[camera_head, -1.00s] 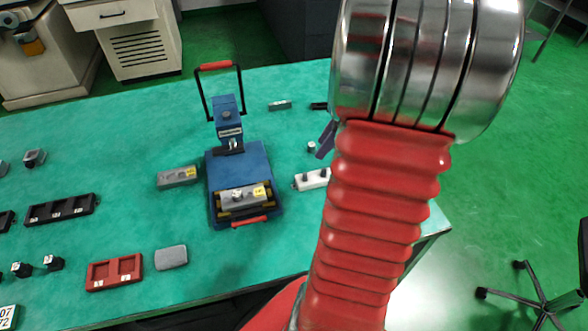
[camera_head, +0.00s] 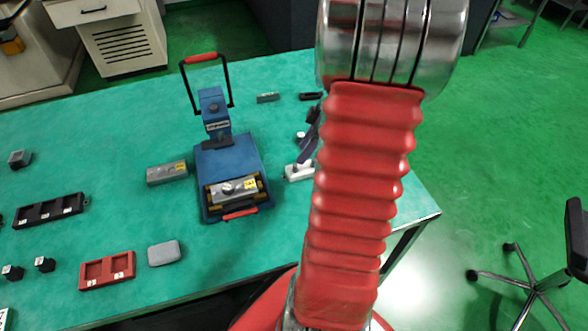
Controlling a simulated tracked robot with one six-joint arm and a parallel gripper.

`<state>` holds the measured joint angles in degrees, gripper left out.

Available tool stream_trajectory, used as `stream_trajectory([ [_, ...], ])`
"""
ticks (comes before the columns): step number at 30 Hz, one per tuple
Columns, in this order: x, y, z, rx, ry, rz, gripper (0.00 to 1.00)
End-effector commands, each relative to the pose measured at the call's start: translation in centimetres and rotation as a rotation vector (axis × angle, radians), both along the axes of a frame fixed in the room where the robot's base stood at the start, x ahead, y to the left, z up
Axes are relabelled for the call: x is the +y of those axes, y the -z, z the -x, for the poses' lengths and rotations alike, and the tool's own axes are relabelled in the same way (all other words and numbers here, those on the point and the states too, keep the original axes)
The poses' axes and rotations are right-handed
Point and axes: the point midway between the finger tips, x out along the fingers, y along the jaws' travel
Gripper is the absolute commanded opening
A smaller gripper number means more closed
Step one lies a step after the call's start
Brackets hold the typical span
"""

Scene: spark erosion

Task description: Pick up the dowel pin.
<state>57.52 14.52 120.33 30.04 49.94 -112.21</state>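I cannot make out the dowel pin for sure. A small grey round piece (camera_head: 301,135) stands on the green table, left of my arm. A white block (camera_head: 298,172), which carried dark pegs in the earlier view, lies nearer and is partly covered by my arm. My gripper (camera_head: 308,146) shows only as a dark finger-like part at the left edge of my red arm, above the white block. The rest of it is hidden behind the arm. I cannot tell whether it is open or holds anything.
A blue press (camera_head: 226,163) with a raised handle stands left of my gripper, with a grey block (camera_head: 167,172) beside it. A red tray (camera_head: 107,270), a grey rounded piece (camera_head: 164,253) and a black tray (camera_head: 50,211) lie left. The table's right edge is close to my arm.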

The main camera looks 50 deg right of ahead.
Motion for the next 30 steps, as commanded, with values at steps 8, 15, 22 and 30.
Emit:
stream_trajectory([
  [8, 0.3, 1.5, -0.5, 0.001, 0.001, 0.000, 0.34],
  [15, 0.3, 1.5, -0.5, 0.001, 0.001, 0.000, 0.34],
  [22, 0.6, 3.5, -0.9, 0.003, -0.001, -0.003, 0.34],
  [30, 1.1, 6.2, -1.8, 0.001, 0.001, -0.001, 0.34],
])
